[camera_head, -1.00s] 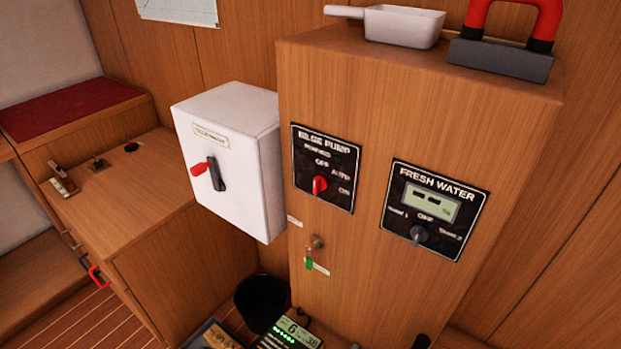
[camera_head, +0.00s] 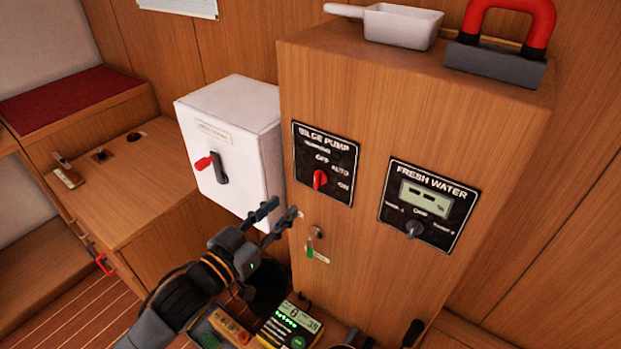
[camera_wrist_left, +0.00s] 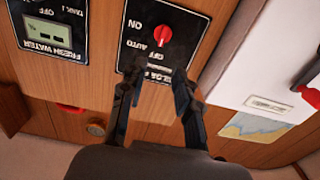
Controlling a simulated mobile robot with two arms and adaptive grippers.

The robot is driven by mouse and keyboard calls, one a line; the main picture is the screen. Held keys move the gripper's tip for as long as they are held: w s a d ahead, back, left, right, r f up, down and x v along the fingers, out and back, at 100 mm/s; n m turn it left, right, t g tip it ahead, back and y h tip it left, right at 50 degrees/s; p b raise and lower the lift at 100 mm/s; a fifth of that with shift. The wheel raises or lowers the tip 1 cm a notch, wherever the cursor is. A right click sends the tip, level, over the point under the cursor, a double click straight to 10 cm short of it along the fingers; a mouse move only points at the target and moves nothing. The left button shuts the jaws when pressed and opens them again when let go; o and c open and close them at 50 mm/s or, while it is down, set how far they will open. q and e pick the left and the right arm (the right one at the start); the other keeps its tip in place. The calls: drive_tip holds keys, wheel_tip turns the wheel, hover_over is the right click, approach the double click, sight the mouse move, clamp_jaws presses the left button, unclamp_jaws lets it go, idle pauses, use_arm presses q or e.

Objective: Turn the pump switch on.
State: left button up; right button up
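The black bilge pump panel (camera_head: 343,196) is on the front of the wooden cabinet, with a red rotary switch (camera_head: 320,179) and labels OFF, AUTO and ON. The switch's grip stands about upright; which label it points at is hard to tell. My left gripper (camera_head: 278,214) is open and empty, below and left of the panel. In the left wrist view, which is upside down, the red switch (camera_wrist_left: 162,35) lies beyond the fingertips of my open left gripper (camera_wrist_left: 153,88), clear of both. My right gripper is not in view.
A white box (camera_head: 232,148) with a red-tipped lever stands left of the cabinet. The fresh water panel (camera_head: 428,205) with a grey knob is right of the pump panel. A key with a green tag (camera_head: 311,246) hangs below. A lit meter (camera_head: 290,324) sits low in front.

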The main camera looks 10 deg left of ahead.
sight(315, 178)
use_arm(q)
drive_tip(key=p+x, duration=0.1)
drive_tip(key=x, duration=0.9)
drive_tip(key=shift+a+r+p, duration=0.1)
drive_tip(key=shift+p, duration=0.3)
drive_tip(key=shift+w+d, duration=0.2)
drive_tip(key=shift+w, duration=0.2)
clamp_jaws()
